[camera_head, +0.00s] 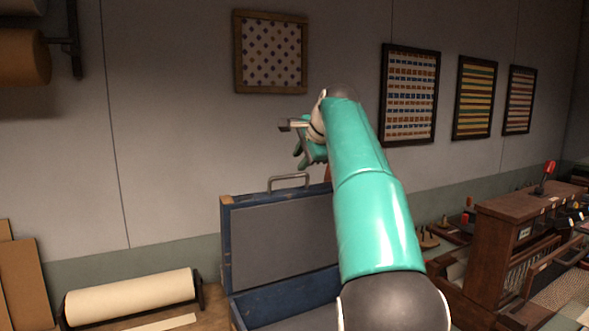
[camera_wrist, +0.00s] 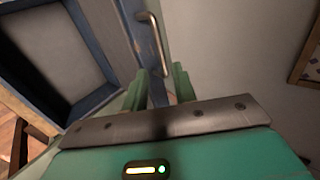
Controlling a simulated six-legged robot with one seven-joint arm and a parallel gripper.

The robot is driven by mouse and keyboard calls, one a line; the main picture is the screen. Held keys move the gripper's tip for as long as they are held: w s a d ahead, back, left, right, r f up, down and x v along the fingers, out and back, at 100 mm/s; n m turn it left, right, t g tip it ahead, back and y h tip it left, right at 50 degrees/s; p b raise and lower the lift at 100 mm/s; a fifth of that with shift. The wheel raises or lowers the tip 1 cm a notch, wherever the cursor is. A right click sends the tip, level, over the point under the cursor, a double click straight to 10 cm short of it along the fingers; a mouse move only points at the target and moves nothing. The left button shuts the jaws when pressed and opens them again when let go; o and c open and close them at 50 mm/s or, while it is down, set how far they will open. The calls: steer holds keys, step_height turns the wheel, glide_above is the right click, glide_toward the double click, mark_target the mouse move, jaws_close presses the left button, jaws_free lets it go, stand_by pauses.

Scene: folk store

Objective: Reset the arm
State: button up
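My arm stretches up and forward in the head view, with my gripper (camera_head: 300,150) at its far end in front of the wall. Its fingers are small and partly hidden there. In the wrist view, the two green fingers of my gripper (camera_wrist: 159,84) stand apart, with a gap between them and nothing held. A blue-edged case (camera_head: 228,250) stands open below my gripper, its grey-lined lid upright. The lid's metal handle (camera_head: 288,177) is below my gripper in the head view. The handle also shows beyond the fingertips in the wrist view (camera_wrist: 155,42). My arm hides the case's right part.
A cream paper roll (camera_head: 130,297) lies at the lower left. A wooden cabinet (camera_head: 490,240) and small goods stand at the right. Framed textiles (camera_head: 270,52) hang on the wall. Brown boards (camera_head: 22,280) lean at the left. The air left of my arm is clear.

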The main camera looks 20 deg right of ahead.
steer(key=shift+v, duration=1.35)
steer(key=s+a+f+n+g, duration=0.1)
steer(key=s+a+f+n, duration=0.35)
steer(key=s, duration=0.45)
steer(key=s+a+f+n+g, duration=0.1)
steer(key=s+a+f+n, duration=0.4)
steer(key=s, duration=0.4)
steer(key=s+a+f+n+g, duration=0.1)
steer(key=s+a+f+n, duration=0.2)
steer(key=s+f, duration=0.7)
steer(key=s+a+f+n+g, duration=0.1)
steer(key=s+a+f+n, duration=0.2)
steer(key=s+f, duration=0.7)
steer(key=shift+a+f+n+h, duration=0.35)
steer(key=shift+f+n, duration=0.4)
steer(key=shift+f, duration=0.25)
